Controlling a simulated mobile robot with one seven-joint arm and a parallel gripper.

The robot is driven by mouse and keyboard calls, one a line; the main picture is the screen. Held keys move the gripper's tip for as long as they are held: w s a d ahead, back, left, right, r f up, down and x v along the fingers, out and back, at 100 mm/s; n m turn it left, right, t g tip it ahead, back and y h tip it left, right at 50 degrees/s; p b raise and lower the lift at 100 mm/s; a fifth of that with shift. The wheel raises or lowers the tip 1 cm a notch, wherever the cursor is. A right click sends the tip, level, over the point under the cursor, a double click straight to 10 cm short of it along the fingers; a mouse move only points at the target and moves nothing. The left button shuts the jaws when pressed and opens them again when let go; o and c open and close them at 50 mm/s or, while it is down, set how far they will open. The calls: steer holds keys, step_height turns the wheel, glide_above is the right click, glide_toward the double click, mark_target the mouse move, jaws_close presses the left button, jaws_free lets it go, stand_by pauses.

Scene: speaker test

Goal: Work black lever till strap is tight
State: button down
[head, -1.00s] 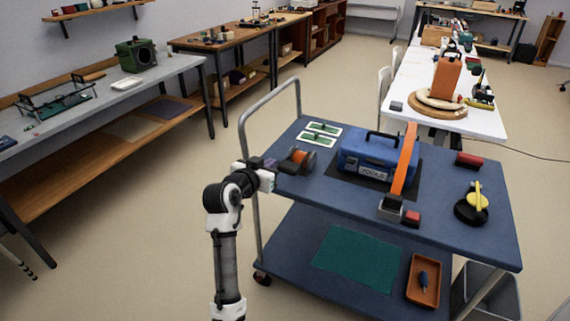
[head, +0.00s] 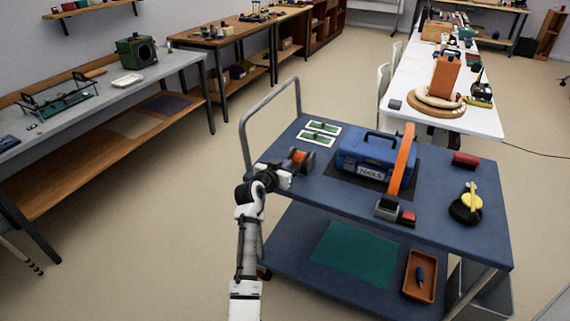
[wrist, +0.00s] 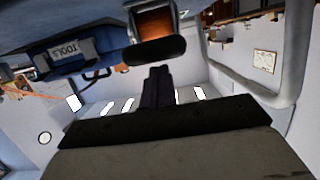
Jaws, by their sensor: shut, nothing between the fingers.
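An orange strap (head: 402,162) runs over a blue toolbox (head: 366,156) on the cart's top. At its near end sits a grey and dark buckle (head: 388,206); a black lever cannot be made out clearly there. My gripper (head: 288,171) is at the cart's left side, close to the near side of an orange and black spool (head: 301,160), well left of the buckle. In the wrist view the dark fingers (wrist: 157,86) are together and empty, just below the spool's black flange (wrist: 153,52). The toolbox shows upside down there (wrist: 68,50), without a clear view of the buckle.
The blue cart top (head: 330,200) also holds a red block (head: 408,217) by the buckle, green-and-white cards (head: 318,133), a red item (head: 465,160) and a yellow-black tool (head: 468,203). A grey handle rail (head: 243,140) rises at the left. The top's front middle is clear.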

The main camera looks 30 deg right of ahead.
steer(key=shift+f, duration=0.1)
steer(key=f+b, duration=0.1)
steer(key=b, duration=0.2)
steer(key=shift+f+b, duration=0.2)
steer(key=shift+b, duration=0.15)
steer(key=f+t+h+b, duration=0.1)
steer(key=b, duration=0.4)
steer(key=shift+s+a+f, duration=0.1)
steer(key=shift+a+f, duration=0.05)
step_height(320, 180, down, 3)
steer(key=t+h+b, duration=0.1)
steer(key=h+b, duration=0.1)
steer(key=b, duration=0.9)
steer(key=shift+b, duration=0.3)
steer(key=t+b, duration=0.1)
steer(key=b, duration=0.3)
steer(key=shift+f+h, duration=0.3)
steer(key=shift+h, duration=0.1)
steer(key=shift+b, duration=0.3)
steer(key=shift+r, duration=0.2)
